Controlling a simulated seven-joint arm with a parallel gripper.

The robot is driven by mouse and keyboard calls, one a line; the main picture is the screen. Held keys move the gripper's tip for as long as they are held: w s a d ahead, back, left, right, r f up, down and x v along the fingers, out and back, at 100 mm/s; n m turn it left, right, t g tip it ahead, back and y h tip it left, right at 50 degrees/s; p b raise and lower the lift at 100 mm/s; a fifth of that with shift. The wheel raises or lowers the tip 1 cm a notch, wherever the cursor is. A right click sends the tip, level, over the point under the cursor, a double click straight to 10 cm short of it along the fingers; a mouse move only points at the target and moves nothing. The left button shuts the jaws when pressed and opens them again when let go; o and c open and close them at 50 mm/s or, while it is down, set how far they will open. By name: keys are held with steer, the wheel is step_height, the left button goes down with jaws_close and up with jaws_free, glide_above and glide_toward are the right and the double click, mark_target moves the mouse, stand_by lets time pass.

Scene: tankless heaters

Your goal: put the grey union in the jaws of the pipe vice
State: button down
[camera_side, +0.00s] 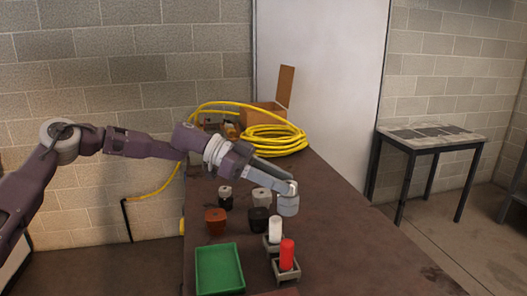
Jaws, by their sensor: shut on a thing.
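My gripper (288,188) is shut on a grey cylindrical piece, the grey union (288,206), and holds it upright over the right part of the brown bench. Two small grey square holders stand below and in front of it. The rear holder (271,248) has a white cylinder (275,229) upright in it. The front holder (287,272) has a red cylinder (287,253) upright in it. These holders look like vices, but I cannot tell which is the pipe vice or see their jaws clearly.
An orange-brown piece (215,221), a black piece (259,220) and grey-topped pieces (225,196) (262,196) stand near my gripper. A green tray (219,288) lies in front. A yellow hose coil (272,141) and cardboard box (285,88) are behind. The bench's right side (370,245) is clear.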

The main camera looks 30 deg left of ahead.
steer(key=s+d+r+m+g+y, duration=0.1)
steer(key=s+d+r+m+g, duration=0.15)
steer(key=s+m+g, duration=0.4)
steer(key=s+d+r+m+g+y, duration=0.1)
steer(key=s+r+m+g, duration=0.15)
steer(key=s, duration=0.65)
steer(key=s+d+r+m+g+y, duration=0.1)
steer(key=s+d+r+m+g, duration=0.1)
steer(key=s+r+m+g, duration=0.45)
steer(key=shift+s+a+f+n+t, duration=0.2)
steer(key=shift+f+n, duration=0.25)
steer(key=shift+f, duration=3.05)
steer(key=shift+s+d+f+n+t, duration=0.15)
steer(key=shift+f+n+t, duration=0.25)
steer(key=shift+f, duration=3.1)
steer(key=shift+s+a+f+n+t, duration=0.2)
steer(key=shift+f+n, duration=0.3)
steer(key=shift+f, duration=3)
steer(key=shift+f, duration=0.45)
steer(key=c, duration=0.9)
jaws_free()
